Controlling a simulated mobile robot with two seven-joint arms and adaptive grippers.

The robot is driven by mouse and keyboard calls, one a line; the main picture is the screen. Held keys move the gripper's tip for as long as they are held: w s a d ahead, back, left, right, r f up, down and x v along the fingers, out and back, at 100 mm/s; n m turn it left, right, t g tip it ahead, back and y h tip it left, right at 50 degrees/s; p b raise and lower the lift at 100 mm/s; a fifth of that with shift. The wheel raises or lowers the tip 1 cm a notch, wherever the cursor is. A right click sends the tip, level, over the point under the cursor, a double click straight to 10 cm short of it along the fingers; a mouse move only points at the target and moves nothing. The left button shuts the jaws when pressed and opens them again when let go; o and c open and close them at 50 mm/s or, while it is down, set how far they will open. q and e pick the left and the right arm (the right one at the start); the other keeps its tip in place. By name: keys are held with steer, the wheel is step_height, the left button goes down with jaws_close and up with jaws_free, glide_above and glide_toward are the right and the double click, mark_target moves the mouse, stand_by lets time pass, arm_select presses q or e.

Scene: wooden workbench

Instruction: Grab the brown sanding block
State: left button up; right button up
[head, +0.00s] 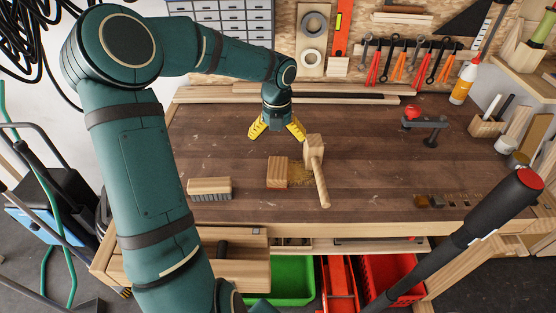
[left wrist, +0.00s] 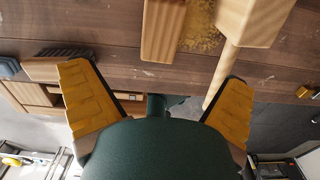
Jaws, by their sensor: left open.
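In the left wrist view the block (left wrist: 162,30) shows at the top middle, cut off by the frame edge. My left gripper (head: 275,130) is open and empty, with yellow fingers pointing down behind the block, apart from it. In the left wrist view my left gripper (left wrist: 157,80) has its fingers spread wide with nothing between them touching. My right gripper is not in view.
A wooden brush (head: 210,188) lies to the left. A dark clamp-like tool (head: 428,125) is at the right.

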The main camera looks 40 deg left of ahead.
mark_target(278, 167)
arm_select(q)
step_height(278, 167, down, 8)
steer(key=b, duration=0.2)
steer(key=shift+f+b, duration=0.25)
steer(key=shift+b, duration=0.05)
step_height(278, 167, down, 5)
steer(key=shift+d+f+b, duration=0.1)
steer(key=shift+d+b, duration=0.05)
steer(key=shift+b, duration=0.95)
steer(key=c, duration=1.3)
